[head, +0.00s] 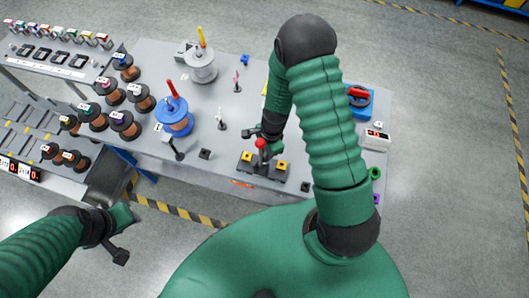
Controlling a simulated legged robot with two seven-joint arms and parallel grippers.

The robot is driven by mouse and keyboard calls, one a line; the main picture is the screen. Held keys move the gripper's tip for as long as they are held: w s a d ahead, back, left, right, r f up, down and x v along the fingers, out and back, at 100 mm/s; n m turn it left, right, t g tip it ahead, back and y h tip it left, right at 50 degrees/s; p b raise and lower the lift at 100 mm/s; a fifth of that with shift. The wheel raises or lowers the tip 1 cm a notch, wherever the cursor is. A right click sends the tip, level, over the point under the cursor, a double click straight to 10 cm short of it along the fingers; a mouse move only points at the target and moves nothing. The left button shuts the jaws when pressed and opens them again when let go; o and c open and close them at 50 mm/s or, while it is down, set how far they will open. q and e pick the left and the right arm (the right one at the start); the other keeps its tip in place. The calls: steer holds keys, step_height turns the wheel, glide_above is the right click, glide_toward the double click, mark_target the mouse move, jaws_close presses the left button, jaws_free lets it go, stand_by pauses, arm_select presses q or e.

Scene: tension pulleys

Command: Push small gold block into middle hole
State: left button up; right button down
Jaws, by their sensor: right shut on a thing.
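A dark base (263,172) stands near the table's front edge. A gold block (247,156) sits at its left part and another gold block (282,164) at its right part. I cannot tell which is the small one. A red-topped piece (261,145) stands over the middle of the base, where any hole is hidden. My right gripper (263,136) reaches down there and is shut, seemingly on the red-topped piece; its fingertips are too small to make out. My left gripper (120,238) hangs off the table at lower left, apart from everything, its jaw opening unclear.
Spools, including a blue spool (174,115) and a grey spool (201,66), stand on the left of the table (228,172). Several copper spools fill the far left. A blue tray (361,103) and a white box (376,138) lie right of my arm. Small pegs stand left of the base.

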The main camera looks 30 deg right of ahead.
steer(key=shift+f, duration=0.2)
steer(key=shift+f+b, duration=0.75)
steer(key=shift+b, duration=0.05)
steer(key=c, duration=1.3)
jaws_free()
steer(key=shift+c, duration=0.2)
steer(key=shift+r, duration=0.1)
step_height(320, 180, up, 16)
steer(key=d+p, duration=0.1)
steer(key=d, duration=0.1)
steer(key=shift+d+r+p, duration=0.2)
steer(key=shift+d+p, duration=0.1)
steer(key=shift+p, duration=0.1)
